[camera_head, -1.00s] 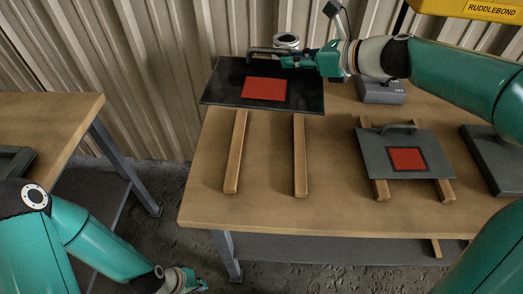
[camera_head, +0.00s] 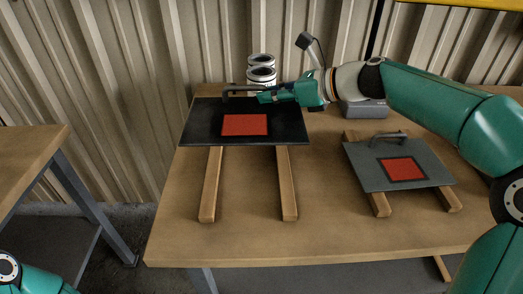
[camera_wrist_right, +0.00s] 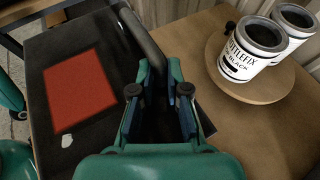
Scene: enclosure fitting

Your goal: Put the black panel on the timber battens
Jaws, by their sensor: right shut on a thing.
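The black panel (camera_head: 280,124), with a red square on its top, is over the back part of the two left timber battens (camera_head: 211,190) (camera_head: 286,190). The battens' front ends stick out below its front edge; their back parts are hidden. I cannot tell whether the panel touches them. My right gripper (camera_head: 262,97) is shut on the handle (camera_head: 240,91) at the panel's back edge. In the right wrist view the gripper (camera_wrist_right: 160,100) is around the handle bar (camera_wrist_right: 143,38), with the panel (camera_wrist_right: 45,55) to the left. My left gripper is out of view.
A grey panel (camera_head: 362,169) with a red square rests on two other battens at the right. Tins (camera_head: 261,76) stand behind the black panel, on a round wooden board (camera_wrist_right: 222,70). The table (camera_head: 245,245) is clear in front.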

